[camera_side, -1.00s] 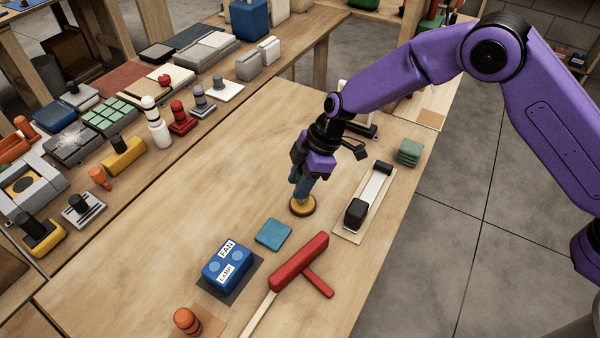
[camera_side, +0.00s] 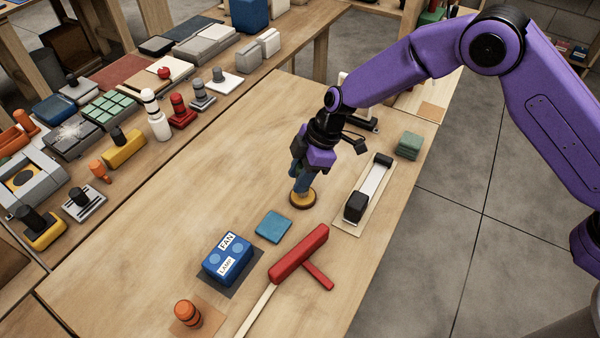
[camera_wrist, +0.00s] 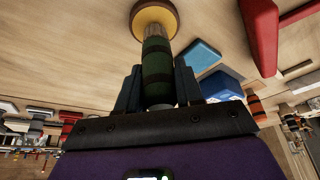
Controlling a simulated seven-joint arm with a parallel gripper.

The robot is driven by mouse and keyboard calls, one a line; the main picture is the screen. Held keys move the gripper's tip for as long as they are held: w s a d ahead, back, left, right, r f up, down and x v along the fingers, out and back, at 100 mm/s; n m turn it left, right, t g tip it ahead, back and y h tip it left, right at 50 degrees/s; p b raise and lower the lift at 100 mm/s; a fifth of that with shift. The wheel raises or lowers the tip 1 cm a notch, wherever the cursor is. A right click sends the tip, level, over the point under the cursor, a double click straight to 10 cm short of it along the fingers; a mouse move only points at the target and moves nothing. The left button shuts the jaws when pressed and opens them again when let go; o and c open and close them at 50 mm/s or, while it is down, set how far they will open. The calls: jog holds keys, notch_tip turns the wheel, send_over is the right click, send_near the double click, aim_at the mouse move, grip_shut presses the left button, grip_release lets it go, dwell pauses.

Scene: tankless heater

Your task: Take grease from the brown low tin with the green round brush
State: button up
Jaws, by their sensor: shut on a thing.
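My gripper (camera_side: 300,178) points down over the table and is shut on the green round brush (camera_wrist: 157,72). In the wrist view the brush's dark green banded handle sits between the two fingers (camera_wrist: 158,90), with a paler brush end beyond it. The brown low tin (camera_side: 303,206) stands on the table under the gripper, a round dish with a yellow inside. It also shows at the top of the wrist view (camera_wrist: 170,10). The brush end meets the tin's yellow inside in both views; I cannot tell how deep it goes.
Near the tin lie a blue flat pad (camera_side: 273,226), a blue FAN/LAMP box (camera_side: 227,258), a red T-shaped tool (camera_side: 299,254) and a board with a black block (camera_side: 356,206). A green stack (camera_side: 409,145) is at right. The table left of the tin is clear.

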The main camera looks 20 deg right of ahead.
jog(key=shift+f, duration=0.5)
dwell(1.3)
jog(key=shift+r, duration=3.55)
